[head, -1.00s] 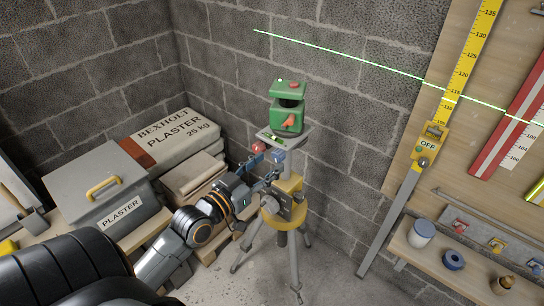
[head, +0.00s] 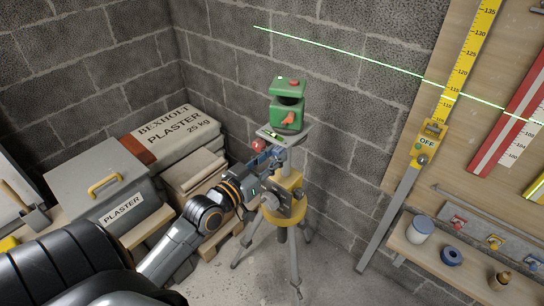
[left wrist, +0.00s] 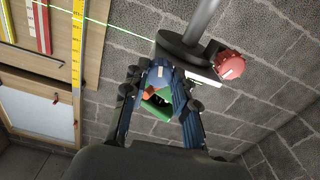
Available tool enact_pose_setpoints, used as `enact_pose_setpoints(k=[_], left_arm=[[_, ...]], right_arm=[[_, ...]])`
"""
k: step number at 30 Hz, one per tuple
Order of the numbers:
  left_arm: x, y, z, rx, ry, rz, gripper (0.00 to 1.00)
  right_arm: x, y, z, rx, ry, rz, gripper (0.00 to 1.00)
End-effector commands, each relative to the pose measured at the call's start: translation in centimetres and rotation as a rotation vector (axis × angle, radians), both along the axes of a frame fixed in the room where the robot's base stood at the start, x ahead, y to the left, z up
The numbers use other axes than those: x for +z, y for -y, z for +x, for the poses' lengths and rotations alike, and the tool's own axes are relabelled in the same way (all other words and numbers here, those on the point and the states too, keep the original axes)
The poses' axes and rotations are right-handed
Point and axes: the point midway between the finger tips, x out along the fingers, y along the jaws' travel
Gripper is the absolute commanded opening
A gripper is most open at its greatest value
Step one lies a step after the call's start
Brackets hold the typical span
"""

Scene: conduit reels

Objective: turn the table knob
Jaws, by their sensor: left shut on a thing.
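The green laser level (head: 287,104) stands on a small grey table (head: 296,138) on top of a tripod (head: 293,240). A red knob (head: 258,145) sits at the table's left edge; it also shows in the left wrist view (left wrist: 230,65). My left gripper (head: 274,157) is at the table's underside, just right of the red knob. In the left wrist view its fingers (left wrist: 160,82) are shut on a blue knob (left wrist: 159,73), one on each side. In the head view the gripper mostly hides the blue knob. My right gripper is not in view.
The tripod's yellow collar (head: 291,183) is just below my left gripper. A plaster bag (head: 173,131) and a grey plaster box (head: 100,185) lie left. A yellow measuring staff (head: 467,65) leans at right. A green laser line crosses the wall.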

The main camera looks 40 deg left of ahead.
Motion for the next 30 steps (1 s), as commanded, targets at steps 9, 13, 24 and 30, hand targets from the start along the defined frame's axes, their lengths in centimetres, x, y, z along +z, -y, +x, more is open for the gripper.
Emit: enact_pose_setpoints(k=[9, 13, 24, 30], left_arm=[[0.09, 0.01, 0.02, -0.001, -0.016, -0.203, 0.00], [0.07, 0.02, 0.02, -0.001, -0.016, -0.202, 0.00], [0.06, 0.01, 0.02, 0.000, -0.016, -0.200, 0.50], [-0.02, -0.05, -0.47, 0.000, -0.018, -0.199, 0.50]], right_arm=[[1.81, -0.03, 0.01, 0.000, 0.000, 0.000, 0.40], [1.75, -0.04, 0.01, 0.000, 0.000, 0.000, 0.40], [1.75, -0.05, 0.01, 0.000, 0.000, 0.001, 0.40], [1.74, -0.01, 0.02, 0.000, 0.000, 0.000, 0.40]])
